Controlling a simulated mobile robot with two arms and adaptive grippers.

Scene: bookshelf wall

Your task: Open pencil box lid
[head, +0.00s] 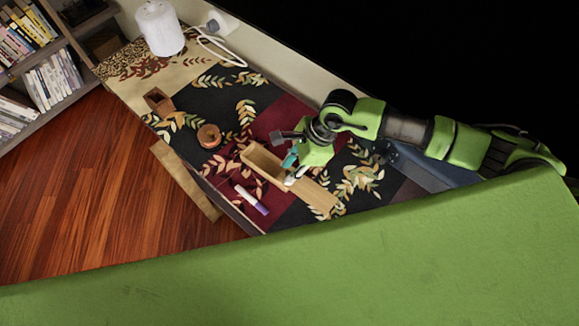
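The wooden pencil box (262,162) lies on the patterned cloth at the middle of the head view. Its upper-left end is open and its inside shows. The pale wooden lid (318,199) extends toward the lower right, lengthwise with the box. My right gripper (289,156) is over the box, coming in from the right. Its green body hides part of the box's far side. A small teal piece and a white piece show by the fingers; I cannot tell whether they belong to the gripper or the box. My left gripper is not in view.
A purple-and-white marker (251,200) lies in front of the box. A round wooden object (209,136) and a small wooden holder (159,102) stand to the left. A white lamp (160,27) stands at the far left end, near a bookshelf (52,80).

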